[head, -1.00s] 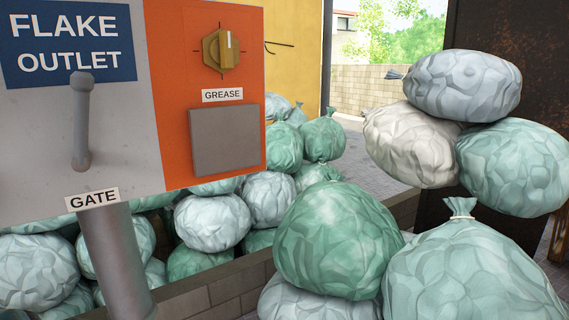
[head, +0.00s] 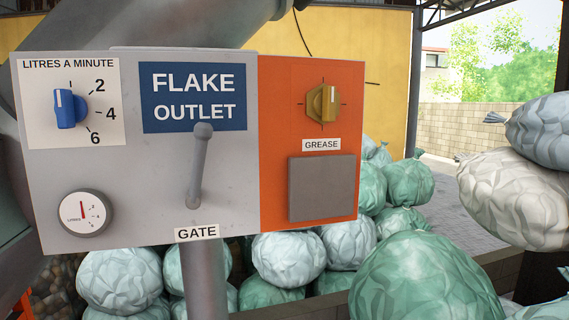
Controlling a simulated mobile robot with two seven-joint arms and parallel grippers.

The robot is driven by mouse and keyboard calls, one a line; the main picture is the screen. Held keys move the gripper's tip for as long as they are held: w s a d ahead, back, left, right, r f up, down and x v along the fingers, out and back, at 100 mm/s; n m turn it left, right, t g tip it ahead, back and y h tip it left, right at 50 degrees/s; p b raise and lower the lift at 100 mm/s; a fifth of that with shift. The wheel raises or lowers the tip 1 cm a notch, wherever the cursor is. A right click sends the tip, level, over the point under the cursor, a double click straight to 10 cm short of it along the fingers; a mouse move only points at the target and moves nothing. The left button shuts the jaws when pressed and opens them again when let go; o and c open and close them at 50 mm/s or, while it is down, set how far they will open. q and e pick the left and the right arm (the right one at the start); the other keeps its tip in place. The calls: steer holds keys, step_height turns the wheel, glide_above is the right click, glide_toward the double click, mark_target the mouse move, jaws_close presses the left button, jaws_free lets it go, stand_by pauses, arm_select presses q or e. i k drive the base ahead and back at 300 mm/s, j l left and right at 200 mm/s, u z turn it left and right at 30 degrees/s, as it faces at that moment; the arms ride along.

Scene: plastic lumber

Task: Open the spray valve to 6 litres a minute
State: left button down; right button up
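A blue knob (head: 69,108) sits on a white dial plate (head: 112,132) labelled "LITRES A MINUTE", with marks 2, 4 and 6. Neither gripper is in view.
A grey gate lever (head: 199,165) sticks up beside the dial, under the "FLAKE OUTLET" sign (head: 194,97). An orange panel (head: 276,180) carries a yellow "GREASE" knob (head: 323,104). Filled bags (head: 427,280) crowd below and to the right.

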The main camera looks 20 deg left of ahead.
mark_target(70, 109)
steer(key=u, duration=1.45)
